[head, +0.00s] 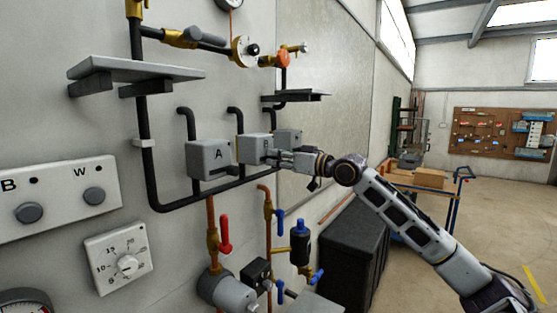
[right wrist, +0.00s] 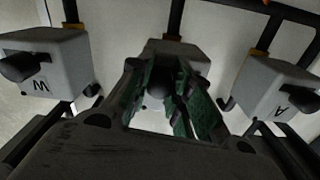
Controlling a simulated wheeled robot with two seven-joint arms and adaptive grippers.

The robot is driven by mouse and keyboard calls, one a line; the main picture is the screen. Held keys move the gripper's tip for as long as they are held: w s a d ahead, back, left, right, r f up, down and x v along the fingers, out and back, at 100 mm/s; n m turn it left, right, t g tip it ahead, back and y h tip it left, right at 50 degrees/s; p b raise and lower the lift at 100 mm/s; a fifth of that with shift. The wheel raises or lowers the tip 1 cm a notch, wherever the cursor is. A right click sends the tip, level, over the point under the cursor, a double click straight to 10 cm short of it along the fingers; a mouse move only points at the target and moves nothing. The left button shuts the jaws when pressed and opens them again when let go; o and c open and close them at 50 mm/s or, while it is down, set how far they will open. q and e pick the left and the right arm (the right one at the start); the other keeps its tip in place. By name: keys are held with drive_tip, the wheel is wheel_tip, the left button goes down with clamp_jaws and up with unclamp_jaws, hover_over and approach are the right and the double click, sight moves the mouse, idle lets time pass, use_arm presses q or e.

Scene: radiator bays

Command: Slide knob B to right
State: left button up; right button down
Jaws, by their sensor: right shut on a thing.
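Grey box B (head: 250,146) is mounted on the wall between box A (head: 208,159) and a third box (head: 290,137). My right gripper (head: 281,158) reaches in from the right to the front of box B. In the right wrist view its green-padded fingers (right wrist: 163,95) are closed around a dark rounded knob B (right wrist: 158,88) in front of the middle box (right wrist: 165,53). The fingers hide most of the knob and its slot. In that view the box marked W (right wrist: 45,65) is at left and box A (right wrist: 272,88) at right. My left gripper is not in view.
Black pipes (head: 149,150) run around the boxes. Shelves (head: 135,69) stick out above them. A red-handled valve (head: 225,233) and blue-handled valves sit below. A panel marked B and W (head: 60,196) and a dial (head: 120,258) are at left. Free floor lies right.

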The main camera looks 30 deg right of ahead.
drive_tip(key=shift+d+r, duration=0.1)
drive_tip(key=c, duration=1.3)
unclamp_jaws()
drive_tip(key=shift+w+d, duration=0.1)
drive_tip(key=shift+d, duration=0.15)
drive_tip(key=shift+o, duration=0.2)
drive_tip(key=shift+a, duration=0.1)
drive_tip(key=shift+a, duration=0.1)
drive_tip(key=shift+s, duration=0.2)
drive_tip(key=shift+s+d, duration=0.1)
drive_tip(key=shift+d, duration=0.1)
drive_tip(key=v, duration=1.1)
drive_tip(key=shift+s, duration=0.25)
